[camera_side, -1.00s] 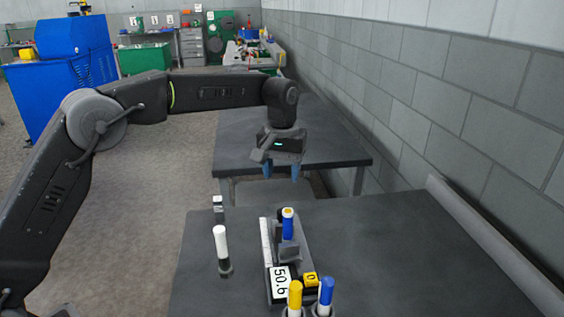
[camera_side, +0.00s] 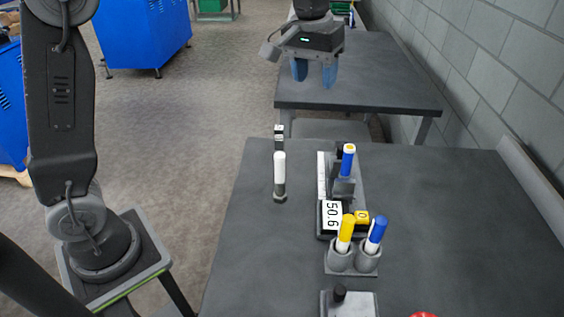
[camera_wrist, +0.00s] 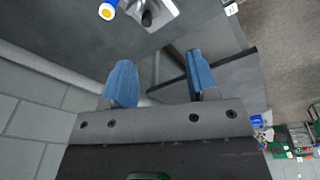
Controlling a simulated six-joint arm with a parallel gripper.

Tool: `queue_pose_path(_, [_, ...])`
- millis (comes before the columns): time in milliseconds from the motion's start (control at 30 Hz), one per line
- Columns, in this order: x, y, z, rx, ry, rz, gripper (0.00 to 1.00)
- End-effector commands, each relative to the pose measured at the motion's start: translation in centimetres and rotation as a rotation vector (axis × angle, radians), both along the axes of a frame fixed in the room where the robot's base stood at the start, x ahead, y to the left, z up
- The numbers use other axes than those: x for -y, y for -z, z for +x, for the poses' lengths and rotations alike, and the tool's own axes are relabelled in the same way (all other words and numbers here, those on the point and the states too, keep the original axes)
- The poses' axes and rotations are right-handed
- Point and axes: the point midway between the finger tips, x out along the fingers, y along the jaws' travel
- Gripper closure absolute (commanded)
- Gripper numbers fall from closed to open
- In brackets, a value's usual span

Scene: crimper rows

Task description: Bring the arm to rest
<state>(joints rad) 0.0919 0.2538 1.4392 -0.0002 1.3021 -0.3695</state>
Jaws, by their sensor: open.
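My gripper (camera_side: 315,72) hangs in the air beyond the back edge of the near dark table (camera_side: 262,235), with the far table behind it in the side view. Its two blue fingers are apart and nothing is between them; the gap also shows in the wrist view (camera_wrist: 161,78). A blue marker with a yellow end (camera_side: 347,160) stands upright in a grey block on a gauge reading 50.6 (camera_side: 332,216). It shows at the top of the wrist view (camera_wrist: 108,9). The gripper touches none of these things.
A yellow marker (camera_side: 345,232) and a blue marker (camera_side: 375,235) lean in grey cups. A white-topped upright piece (camera_side: 280,170) stands left of the gauge. A block with a black knob (camera_side: 340,293) and a red thing (camera_side: 424,315) are nearest. The table's right side is clear.

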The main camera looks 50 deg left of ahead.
Motion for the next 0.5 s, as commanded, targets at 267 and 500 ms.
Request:
queue_pose_path(267, [-2.3,-1.7,-10.4,0.145,0.105,0.021,0.47])
queue_pose_path(500, [-3.6,0.8,-18.9,0.262,0.193,0.059,0.47])
